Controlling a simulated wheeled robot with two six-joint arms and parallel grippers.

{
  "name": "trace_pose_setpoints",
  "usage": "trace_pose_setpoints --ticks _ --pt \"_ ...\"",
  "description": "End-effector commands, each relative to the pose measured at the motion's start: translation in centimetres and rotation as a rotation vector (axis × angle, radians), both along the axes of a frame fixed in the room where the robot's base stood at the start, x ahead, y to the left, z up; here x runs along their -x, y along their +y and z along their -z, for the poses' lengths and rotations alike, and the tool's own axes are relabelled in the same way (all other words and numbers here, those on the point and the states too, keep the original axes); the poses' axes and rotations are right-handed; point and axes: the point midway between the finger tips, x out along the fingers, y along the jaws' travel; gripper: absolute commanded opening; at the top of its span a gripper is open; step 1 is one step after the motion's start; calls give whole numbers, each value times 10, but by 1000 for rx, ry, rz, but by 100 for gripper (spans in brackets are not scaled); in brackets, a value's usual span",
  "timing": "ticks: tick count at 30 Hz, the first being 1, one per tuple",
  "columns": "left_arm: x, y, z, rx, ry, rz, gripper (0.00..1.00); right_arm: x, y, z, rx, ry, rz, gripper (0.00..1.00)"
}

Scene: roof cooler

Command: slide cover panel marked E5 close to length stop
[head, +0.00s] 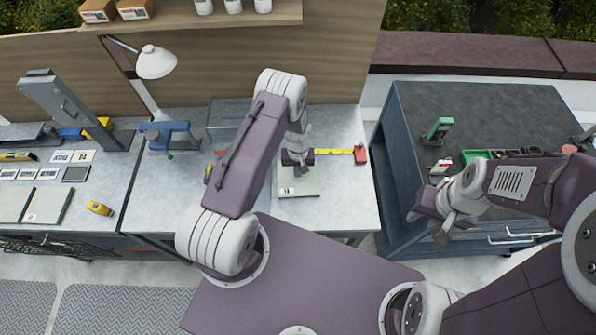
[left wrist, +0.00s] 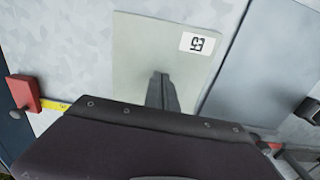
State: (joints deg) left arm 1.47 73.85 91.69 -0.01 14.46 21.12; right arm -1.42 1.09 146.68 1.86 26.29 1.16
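The pale grey-green cover panel (head: 305,188) lies flat on the middle bench. Its white label shows in both views and reads upside down as E5 on the panel in the left wrist view (left wrist: 150,45). My left gripper (head: 297,160) is above the panel's far part, pointing down. In the left wrist view its fingers (left wrist: 162,88) look together with nothing between them; I cannot tell whether they touch the panel. A red block (head: 361,154) sits at the right end of a yellow tape strip (head: 336,151). My right gripper (head: 440,215) hangs near the right cabinet, its fingers unclear.
A blue tool (head: 168,135) and a lamp (head: 155,62) stand on the bench to the left. A yellow tape measure (head: 99,208) and panels (head: 47,205) lie on the left bench. A green-handled tool (head: 437,130) stands on the right cabinet.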

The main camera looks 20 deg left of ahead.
Motion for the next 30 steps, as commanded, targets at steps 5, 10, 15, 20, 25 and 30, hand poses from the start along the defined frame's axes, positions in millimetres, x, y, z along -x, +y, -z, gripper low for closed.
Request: trace_pose_setpoints --ticks 5,10,15,20,25,30 --pt "0 0 5 0 0 0 0 0 0 5 0 0 0 36" --pt "0 0 8 0 0 0 0 0 0 8 0 0 0 36" --pt "0 0 12 0 0 0 0 0 0 11 0 0 0 36" --pt "0 0 12 0 0 0 0 0 0 12 0 0 0 36" --pt "-3 -6 13 0 0 0 0 0 0 16 0 0 0 36" --pt "-8 -14 13 0 -2 2 0 0 0 20 0 0 0 36"
